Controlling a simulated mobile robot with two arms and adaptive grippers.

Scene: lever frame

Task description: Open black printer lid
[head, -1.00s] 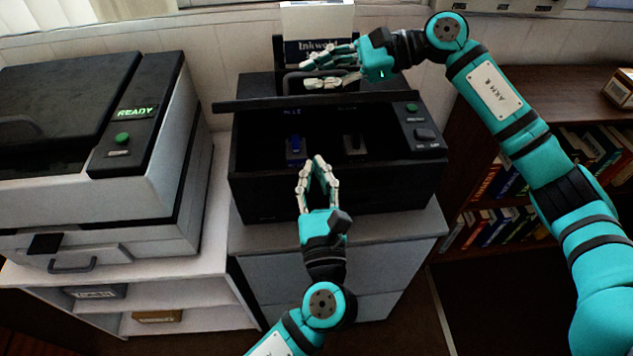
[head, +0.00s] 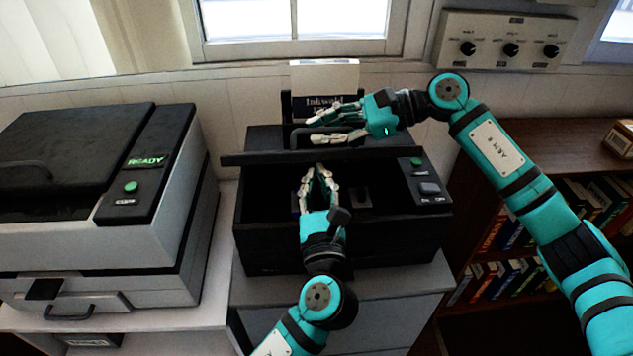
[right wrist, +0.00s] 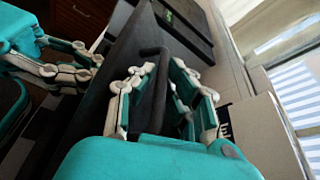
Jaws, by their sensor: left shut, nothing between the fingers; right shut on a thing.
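The black printer (head: 270,248) stands in the middle of the head view with its lid (head: 265,158) raised and seen nearly edge-on. The dark interior shows below the lid's edge. My right gripper (head: 312,129) is shut on the lid's handle. In the right wrist view the bar handle (right wrist: 158,85) lies between the fingers, with the dark lid (right wrist: 112,75) beside it. My left gripper (head: 322,170) is shut and empty over the open interior, its tips close below the lid's edge. It hides part of the inside. Whether it touches the lid cannot be told.
A grey printer (head: 150,235) with a black top and READY display stands at left. A white box (head: 322,78) stands behind the black printer. A control panel (head: 505,42) is on the wall, and a brown bookshelf (head: 535,170) is at right.

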